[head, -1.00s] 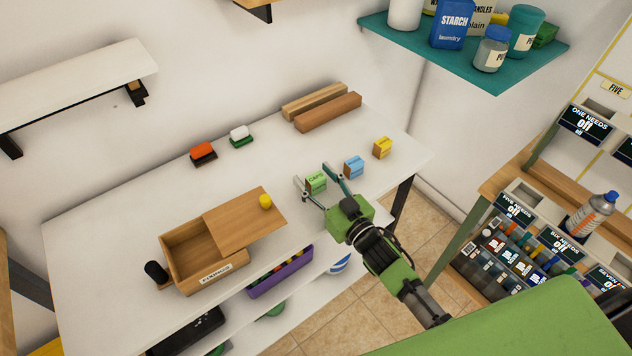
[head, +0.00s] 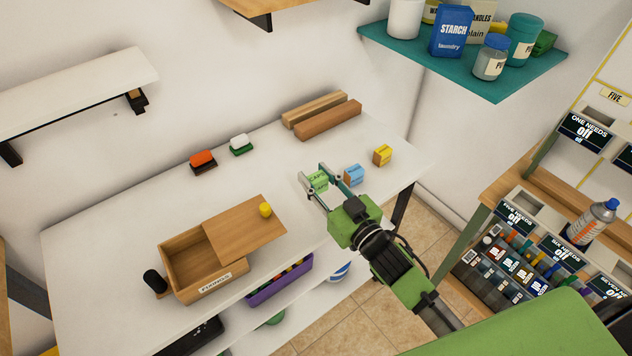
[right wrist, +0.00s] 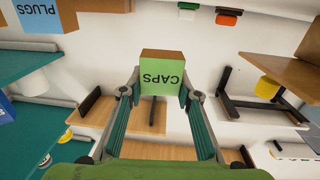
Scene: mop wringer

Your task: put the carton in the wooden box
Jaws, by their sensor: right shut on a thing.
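The green CAPS carton (head: 318,180) is at the right part of the white table. It also shows upside down in the right wrist view (right wrist: 161,80). My right gripper (head: 314,174) is shut on it, one finger on each side. I cannot tell whether the carton is clear of the table. The wooden box (head: 180,270) stands at the table's front left with a small label on its front. Its lid (head: 240,228), with a yellow knob (head: 265,210), lies shifted to the right, leaving the left part open. My left gripper is out of view.
A blue carton (head: 354,175) and a yellow carton (head: 382,155) stand right of my gripper. Wooden bars (head: 330,120), a red-topped block (head: 203,160) and a white-topped block (head: 241,143) lie farther back. A black cylinder (head: 153,280) stands left of the box. The middle of the table is clear.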

